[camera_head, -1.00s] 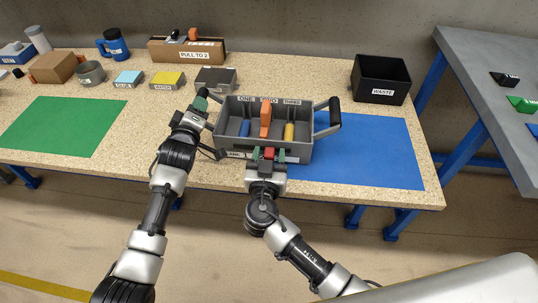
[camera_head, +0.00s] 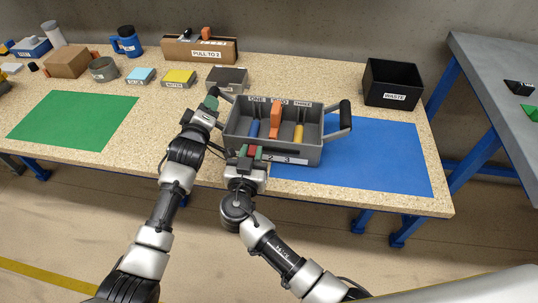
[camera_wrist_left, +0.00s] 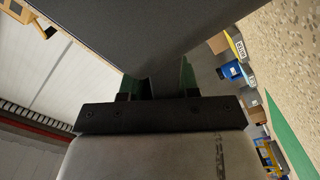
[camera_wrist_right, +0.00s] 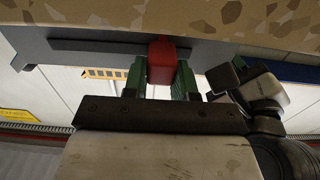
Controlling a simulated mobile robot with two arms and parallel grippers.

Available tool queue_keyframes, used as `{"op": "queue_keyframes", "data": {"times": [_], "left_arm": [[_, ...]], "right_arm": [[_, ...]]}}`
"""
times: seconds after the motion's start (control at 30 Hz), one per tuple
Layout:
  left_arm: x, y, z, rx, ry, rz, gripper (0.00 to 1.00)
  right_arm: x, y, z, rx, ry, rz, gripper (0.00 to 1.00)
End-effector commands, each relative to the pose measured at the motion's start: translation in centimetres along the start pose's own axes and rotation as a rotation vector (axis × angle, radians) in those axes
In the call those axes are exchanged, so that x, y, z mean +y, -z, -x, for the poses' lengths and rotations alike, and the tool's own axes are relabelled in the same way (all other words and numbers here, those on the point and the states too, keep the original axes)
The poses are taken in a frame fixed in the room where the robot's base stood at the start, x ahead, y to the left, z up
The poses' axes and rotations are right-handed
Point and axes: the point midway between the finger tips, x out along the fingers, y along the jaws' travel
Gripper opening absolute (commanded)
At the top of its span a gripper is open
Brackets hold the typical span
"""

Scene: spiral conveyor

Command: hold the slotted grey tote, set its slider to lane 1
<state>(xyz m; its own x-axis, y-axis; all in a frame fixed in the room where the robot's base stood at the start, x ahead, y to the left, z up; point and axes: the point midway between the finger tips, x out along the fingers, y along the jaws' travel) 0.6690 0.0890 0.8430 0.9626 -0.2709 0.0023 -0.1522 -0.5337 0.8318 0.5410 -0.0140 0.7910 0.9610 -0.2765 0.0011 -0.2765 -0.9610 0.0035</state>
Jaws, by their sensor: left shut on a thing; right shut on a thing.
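The slotted grey tote (camera_head: 310,153) stands at the left part of the blue mat, with ONE, a partly hidden middle label and THREE along its back. My left gripper (camera_head: 211,101) is shut on its left handle, mostly hidden by the jaws. My right gripper (camera_head: 250,152) is at the tote's front wall, shut on the red slider knob (camera_wrist_right: 162,62). The knob is left of the visible front marks 2 and 3. Mark 1 is hidden by the gripper. Blue (camera_head: 254,128), orange (camera_head: 275,118) and yellow (camera_head: 298,132) pieces are inside the tote.
The blue mat (camera_head: 380,160) is clear to the tote's right. A black WASTE bin (camera_head: 392,82) stands at the back right. A grey box (camera_head: 228,78) and a yellow-topped block (camera_head: 179,77) stand behind. A green mat (camera_head: 70,120) lies empty at left.

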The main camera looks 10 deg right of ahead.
Motion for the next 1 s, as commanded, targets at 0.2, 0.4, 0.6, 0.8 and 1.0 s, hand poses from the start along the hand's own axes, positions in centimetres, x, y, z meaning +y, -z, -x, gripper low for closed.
{"op": "queue_keyframes", "data": {"times": [0.2,0.4,0.6,0.8,1.0], "left_arm": [[-0.43,-0.30,0.09,-0.006,0.010,0.001,0.00],[-0.39,-0.38,0.09,-0.007,0.009,0.001,0.00],[-0.39,-0.42,0.10,-0.007,0.009,0.003,0.00],[-0.36,-0.49,0.11,-0.008,0.009,0.004,0.00],[-0.34,-0.55,0.12,-0.009,0.008,0.006,0.00]], "right_arm": [[-0.70,0.03,0.05,0.001,0.003,-0.002,0.00],[-0.73,0.06,0.08,0.001,0.005,-0.002,0.36],[-0.68,0.04,0.04,0.001,0.004,-0.002,0.53],[-0.66,0.02,0.01,0.001,0.004,-0.002,0.53],[-0.25,-0.03,-0.03,0.000,0.003,-0.001,0.53]]}}
